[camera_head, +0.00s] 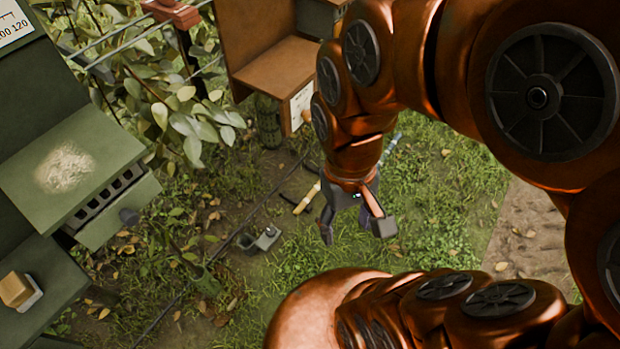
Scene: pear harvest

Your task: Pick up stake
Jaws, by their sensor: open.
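My gripper (355,231) hangs over the grass in the middle of the view, fingers pointing down and spread apart, with nothing between them. A thin yellowish stick (307,198), which may be the stake, lies on the ground just left of my gripper. A pale blue-white rod end (391,147) shows on the other side of my wrist, roughly in line with it. My wrist hides the part between, so I cannot tell whether they are one piece. The gap in height between my gripper and the stick is unclear.
A small grey metal piece (260,239) and a dark hose (237,231) lie on the ground to the left. A green cabinet with an open drawer (118,212) stands at left. A brown wooden box (273,67) and leafy bushes are behind. Bare soil (535,235) lies at right.

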